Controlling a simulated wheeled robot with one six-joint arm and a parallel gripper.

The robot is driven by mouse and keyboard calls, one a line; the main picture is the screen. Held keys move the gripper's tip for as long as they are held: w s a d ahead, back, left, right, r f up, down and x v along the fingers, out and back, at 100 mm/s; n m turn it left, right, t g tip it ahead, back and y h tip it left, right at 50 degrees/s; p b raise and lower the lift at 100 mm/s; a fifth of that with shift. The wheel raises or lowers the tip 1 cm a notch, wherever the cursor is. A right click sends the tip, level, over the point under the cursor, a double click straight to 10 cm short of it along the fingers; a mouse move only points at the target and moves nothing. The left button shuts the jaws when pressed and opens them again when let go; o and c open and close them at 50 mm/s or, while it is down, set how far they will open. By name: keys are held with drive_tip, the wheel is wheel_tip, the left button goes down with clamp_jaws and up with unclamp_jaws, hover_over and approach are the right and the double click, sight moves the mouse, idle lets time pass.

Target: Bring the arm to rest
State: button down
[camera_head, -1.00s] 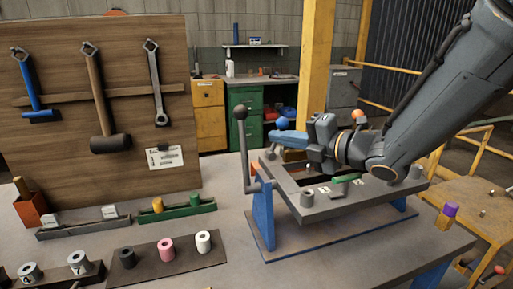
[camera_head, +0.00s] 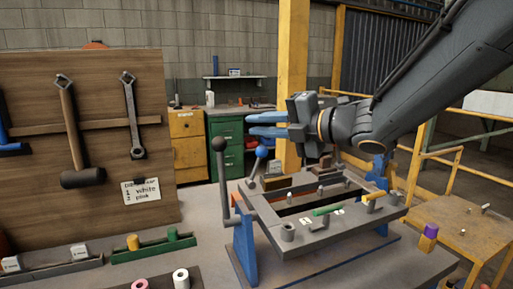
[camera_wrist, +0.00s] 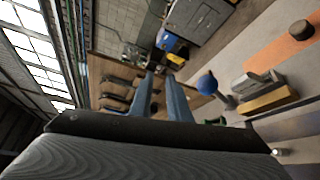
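My gripper (camera_head: 252,124) is raised in the air above the back left of the grey fixture (camera_head: 330,229), pointing left toward the tool board. Its two blue fingers are apart with nothing between them. In the wrist view the fingers (camera_wrist: 160,76) also show a gap, with the tool board beyond. My arm comes in from the upper right. The gripper touches nothing that I can see. A green piece (camera_head: 327,210) and a yellow piece (camera_head: 373,196) lie on the fixture's front and right bars.
A lever with a dark ball (camera_head: 219,144) and one with a blue ball (camera_head: 262,152) stand near the gripper. The tool board (camera_head: 105,140) holds a hammer and a wrench. A yellow post (camera_head: 292,70) stands behind. A yellow side table (camera_head: 462,222) is at the right.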

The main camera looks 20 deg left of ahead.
drive_tip(key=shift+s+f, duration=0.1)
drive_tip(key=shift+f, duration=0.15)
